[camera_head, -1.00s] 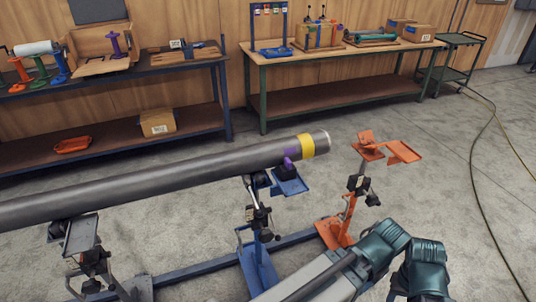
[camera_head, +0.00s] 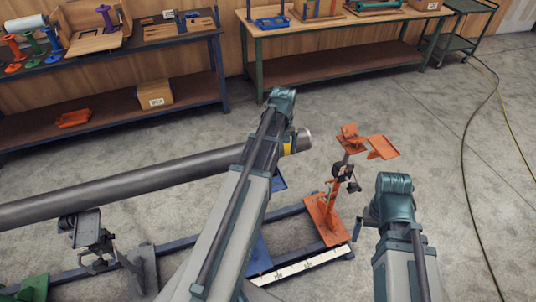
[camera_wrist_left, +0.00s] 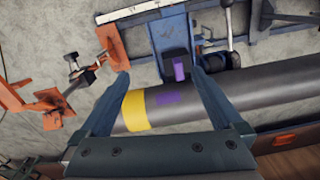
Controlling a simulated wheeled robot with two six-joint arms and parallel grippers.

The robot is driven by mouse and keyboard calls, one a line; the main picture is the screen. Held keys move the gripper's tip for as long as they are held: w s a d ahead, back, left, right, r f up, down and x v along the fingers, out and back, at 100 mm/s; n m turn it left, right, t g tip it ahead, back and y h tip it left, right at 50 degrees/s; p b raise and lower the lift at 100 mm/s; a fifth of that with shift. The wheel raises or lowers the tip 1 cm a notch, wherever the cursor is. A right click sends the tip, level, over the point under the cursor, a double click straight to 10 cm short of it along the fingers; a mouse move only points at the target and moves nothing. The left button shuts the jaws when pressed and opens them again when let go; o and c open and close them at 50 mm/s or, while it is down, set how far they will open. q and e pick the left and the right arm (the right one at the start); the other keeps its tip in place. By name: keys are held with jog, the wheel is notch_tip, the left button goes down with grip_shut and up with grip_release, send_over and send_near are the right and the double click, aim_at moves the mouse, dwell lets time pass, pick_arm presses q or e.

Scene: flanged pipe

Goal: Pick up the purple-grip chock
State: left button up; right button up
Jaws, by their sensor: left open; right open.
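The purple-grip chock (camera_wrist_left: 179,68) shows in the left wrist view as a dark block with a purple handle, beside the steel pipe (camera_wrist_left: 262,90) on the blue stand (camera_wrist_left: 168,35). My left gripper (camera_wrist_left: 160,73) is open, its two fingers spread across the pipe's view, with the chock between and just beyond the tips. I cannot tell if they touch it. In the head view my left arm hides the chock and left gripper. The pipe (camera_head: 130,180) also shows there. My right gripper (camera_head: 366,222) is open, small and partly hidden beside its wrist, right of the pipe end.
An orange stand (camera_head: 328,215) with an orange tray stands right of the pipe end. A yellow band (camera_wrist_left: 134,110) circles the pipe near a purple mark. Workbenches (camera_head: 345,37) line the wall.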

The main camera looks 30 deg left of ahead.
pick_arm(q)
jog(key=a+r+n+p, duration=0.1)
jog(key=a+r+n, duration=0.1)
jog(key=a, duration=0.3)
jog(key=f+b, duration=0.2)
jog(key=b, duration=0.1)
jog(key=f+b, duration=0.5)
jog(key=f, duration=0.1)
jog(key=shift+w+d+f+b, duration=0.25)
jog(key=shift+w+b, duration=0.1)
jog(key=shift+b, duration=0.05)
pick_arm(e)
notch_tip(320, 180, down, 6)
jog(key=shift+f, duration=0.2)
jog(key=shift+f, duration=0.1)
pick_arm(q)
jog(key=f+b, duration=0.5)
jog(key=shift+s+a+f, duration=0.1)
jog(key=shift+a, duration=0.15)
pick_arm(e)
notch_tip(320, 180, down, 5)
pick_arm(q)
grip_shut()
